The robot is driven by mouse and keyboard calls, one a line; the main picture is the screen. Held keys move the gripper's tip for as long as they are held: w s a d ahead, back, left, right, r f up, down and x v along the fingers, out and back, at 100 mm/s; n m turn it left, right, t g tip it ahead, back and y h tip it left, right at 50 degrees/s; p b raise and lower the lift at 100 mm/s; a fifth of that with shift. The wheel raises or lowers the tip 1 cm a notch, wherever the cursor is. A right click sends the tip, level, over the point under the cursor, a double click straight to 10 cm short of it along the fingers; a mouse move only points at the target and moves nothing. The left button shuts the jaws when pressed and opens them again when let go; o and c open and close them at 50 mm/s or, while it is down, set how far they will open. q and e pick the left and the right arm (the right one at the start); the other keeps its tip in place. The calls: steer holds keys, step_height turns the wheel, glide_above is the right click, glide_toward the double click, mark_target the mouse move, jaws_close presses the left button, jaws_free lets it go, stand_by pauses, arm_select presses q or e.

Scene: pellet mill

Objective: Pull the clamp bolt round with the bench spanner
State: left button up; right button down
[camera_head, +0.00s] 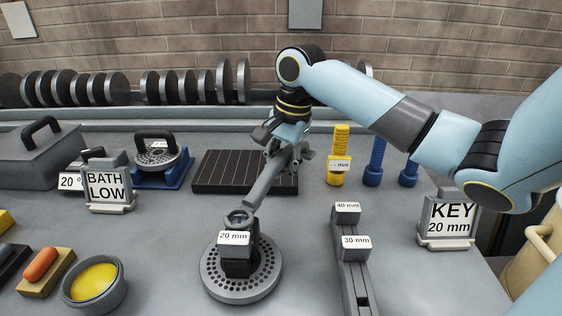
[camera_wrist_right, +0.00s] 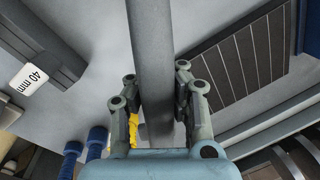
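The grey spanner (camera_head: 266,187) slants from my right gripper down to the clamp. Its ring end (camera_head: 239,217) sits at the top of a black clamp block labelled 20 mm (camera_head: 238,262), around or on the bolt, which is mostly hidden. The block stands on a round grey die plate (camera_head: 212,280) with many holes. My right gripper (camera_head: 290,155) is at the spanner's upper end. In the right wrist view, its fingers (camera_wrist_right: 158,105) lie against both sides of the spanner shaft (camera_wrist_right: 151,50). My left gripper is not in view.
A rack with blocks labelled 40 mm and 30 mm (camera_head: 357,280) stands right of the die plate. A dark slatted mat (camera_head: 222,172) lies behind. Yellow (camera_head: 335,178) and blue bolts (camera_head: 375,160) stand behind right. A KEY 20 mm sign (camera_head: 449,222) is far right; a bowl (camera_head: 93,302) is left.

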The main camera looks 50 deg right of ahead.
mark_target(281, 152)
steer(key=shift+r, duration=0.35)
steer(key=shift+r, duration=0.25)
stand_by(0.5)
steer(key=shift+r, duration=1.5)
